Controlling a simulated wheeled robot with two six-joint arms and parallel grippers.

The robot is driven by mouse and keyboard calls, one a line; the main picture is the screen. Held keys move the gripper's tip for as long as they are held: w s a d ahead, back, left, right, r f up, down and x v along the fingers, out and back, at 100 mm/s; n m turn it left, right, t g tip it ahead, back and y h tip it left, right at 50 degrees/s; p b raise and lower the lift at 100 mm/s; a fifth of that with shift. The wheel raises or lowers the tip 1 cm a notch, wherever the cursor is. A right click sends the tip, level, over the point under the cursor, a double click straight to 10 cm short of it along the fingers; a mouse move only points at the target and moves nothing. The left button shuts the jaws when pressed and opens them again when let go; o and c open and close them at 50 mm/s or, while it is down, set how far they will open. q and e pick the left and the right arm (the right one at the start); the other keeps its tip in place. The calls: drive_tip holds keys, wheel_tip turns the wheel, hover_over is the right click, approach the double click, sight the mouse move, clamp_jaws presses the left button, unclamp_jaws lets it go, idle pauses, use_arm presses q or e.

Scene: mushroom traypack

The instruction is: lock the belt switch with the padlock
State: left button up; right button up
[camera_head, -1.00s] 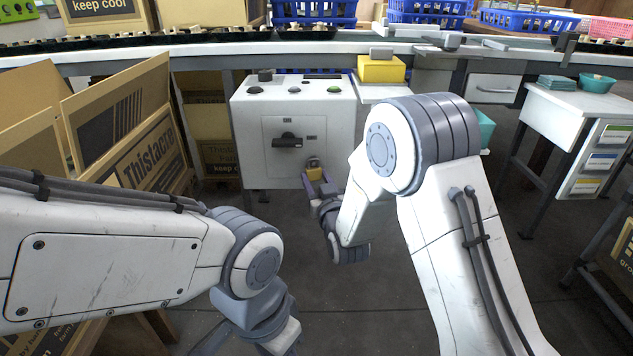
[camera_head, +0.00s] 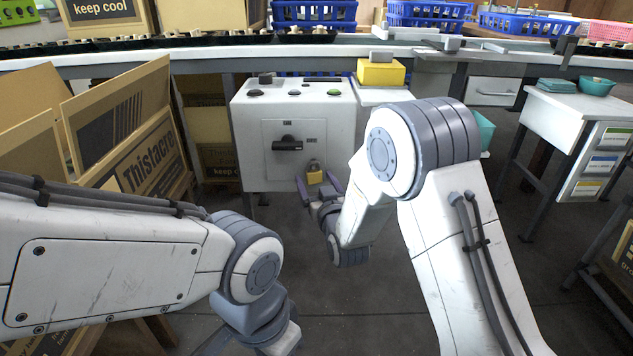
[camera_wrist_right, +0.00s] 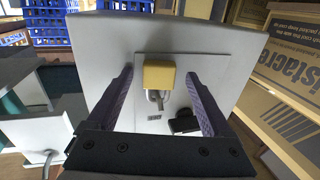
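The yellow padlock (camera_head: 314,175) is at the front of the white control box (camera_head: 245,150), below and right of the dark belt switch handle (camera_head: 288,144), which lies level. In the right wrist view the padlock (camera_wrist_right: 158,76) is in front of the panel, its shackle pointing toward the switch handle (camera_wrist_right: 185,122). Whether the shackle passes through anything is not clear. My right gripper (camera_head: 319,188) has its purple fingers spread on either side of the padlock, with clear gaps in the wrist view (camera_wrist_right: 160,95). My left arm shows at lower left, with its fingers out of view.
The conveyor (camera_head: 200,48) runs behind the control box. A yellow box (camera_head: 381,72) stands on a ledge to its right. Cardboard sheets (camera_head: 125,130) lean at left. A small table (camera_head: 560,112) is at right. Floor in front of the control box is clear.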

drive_tip(key=shift+s, duration=0.1)
drive_tip(key=shift+s+d, duration=0.1)
drive_tip(key=shift+s, duration=0.2)
drive_tip(key=p+v, duration=0.3)
drive_tip(key=v, duration=0.7)
drive_tip(key=s+a+r+n+g+p, duration=0.2)
drive_tip(key=s+a+r+g+p, duration=0.3)
drive_tip(key=s+g, duration=0.4)
drive_tip(key=s+d+r+n+g+h+p, duration=0.1)
drive_tip(key=s+d+r+g+p, duration=0.15)
drive_tip(key=s, duration=0.45)
drive_tip(key=s+d+r+n+g+h+p, duration=0.1)
drive_tip(key=s+d+r+g+p, duration=0.15)
drive_tip(key=s, duration=0.55)
drive_tip(key=s+d+r+g+h+p, duration=0.1)
drive_tip(key=s+r+g+p, duration=0.15)
drive_tip(key=s, duration=0.45)
wheel_tip(320, 180, up, 38)
drive_tip(key=p, duration=3.6)
drive_tip(key=shift+d+f+g+h+p, duration=0.2)
drive_tip(key=shift+d+g+h+p, duration=0.1)
drive_tip(key=shift+g, duration=0.15)
